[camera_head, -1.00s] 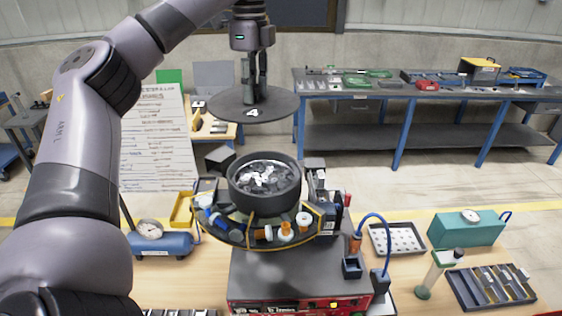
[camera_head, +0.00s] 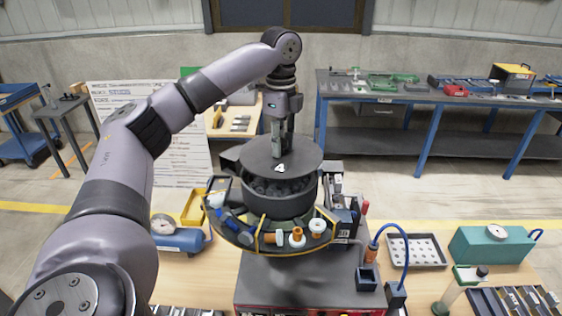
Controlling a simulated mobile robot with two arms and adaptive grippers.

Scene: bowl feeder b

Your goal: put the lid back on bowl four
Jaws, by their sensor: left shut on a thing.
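The dark round lid (camera_head: 306,154) carries a white number 4 and is held just above bowl four. My left gripper (camera_head: 279,150) points down and is shut on the lid's handle, which it mostly hides. Bowl four (camera_head: 279,203) is a dark round bowl on the feeder. Grey parts show inside it through a gap between its front rim and the lid. The lid sits slightly up and back from the bowl's front rim. Whether its far edge touches the bowl is hidden. My right gripper does not show.
A curved track (camera_head: 268,240) with orange, white and blue parts wraps the bowl's front. A blue air tank (camera_head: 178,240) stands at left, and a perforated tray (camera_head: 417,251), a teal box (camera_head: 490,245) and a blue hose (camera_head: 406,250) at right. A workbench (camera_head: 400,95) stands behind.

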